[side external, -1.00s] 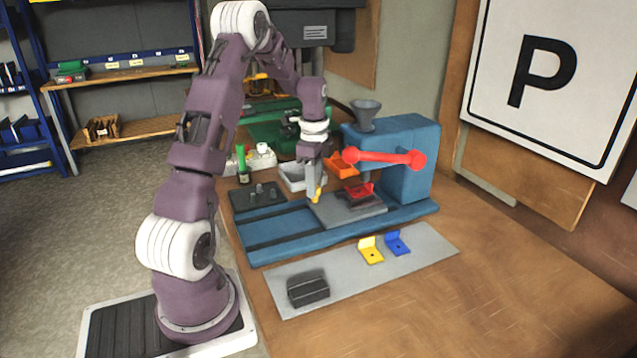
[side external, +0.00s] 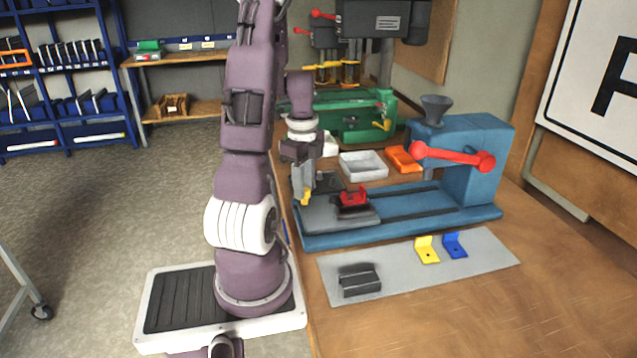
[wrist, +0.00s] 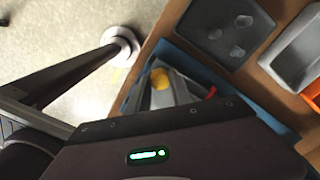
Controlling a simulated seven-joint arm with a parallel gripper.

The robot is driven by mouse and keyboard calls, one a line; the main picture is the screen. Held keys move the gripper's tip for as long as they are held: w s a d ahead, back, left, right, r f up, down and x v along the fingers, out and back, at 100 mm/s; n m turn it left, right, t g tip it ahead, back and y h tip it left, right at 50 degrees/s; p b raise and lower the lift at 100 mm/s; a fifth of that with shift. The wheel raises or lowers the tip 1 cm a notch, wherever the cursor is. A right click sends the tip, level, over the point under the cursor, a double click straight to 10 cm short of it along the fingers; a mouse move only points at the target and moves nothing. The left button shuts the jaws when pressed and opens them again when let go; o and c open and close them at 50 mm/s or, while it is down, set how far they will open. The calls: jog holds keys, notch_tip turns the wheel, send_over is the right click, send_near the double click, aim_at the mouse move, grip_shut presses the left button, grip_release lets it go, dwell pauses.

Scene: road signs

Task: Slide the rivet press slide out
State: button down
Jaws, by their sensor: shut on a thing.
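The blue rivet press (side external: 480,140) stands on the bench with a red lever (side external: 450,156) and a long blue base with rails. Its grey slide plate (side external: 335,219) sits at the left end of the base, well away from the press head. A red holder (side external: 352,198) rests on the plate. My gripper (side external: 304,190) points down at the plate's left end and is shut on a yellow knob (side external: 306,199). The yellow knob (wrist: 160,79) also shows in the wrist view. The fingers partly hide it.
A grey mat (side external: 400,279) in front carries a dark block (side external: 358,280), a yellow bracket (side external: 427,250) and a blue bracket (side external: 454,246). Behind the base are a white tray (side external: 364,167) and an orange tray (side external: 400,159). The bench's front right is clear.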

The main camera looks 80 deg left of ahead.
jog(key=shift+s, duration=0.35)
jog(key=c, duration=1.1)
grip_release()
jog(key=shift+c, duration=0.2)
jog(key=shift+r, duration=0.15)
notch_tip(320, 180, up, 7)
jog(key=shift+f, duration=0.1)
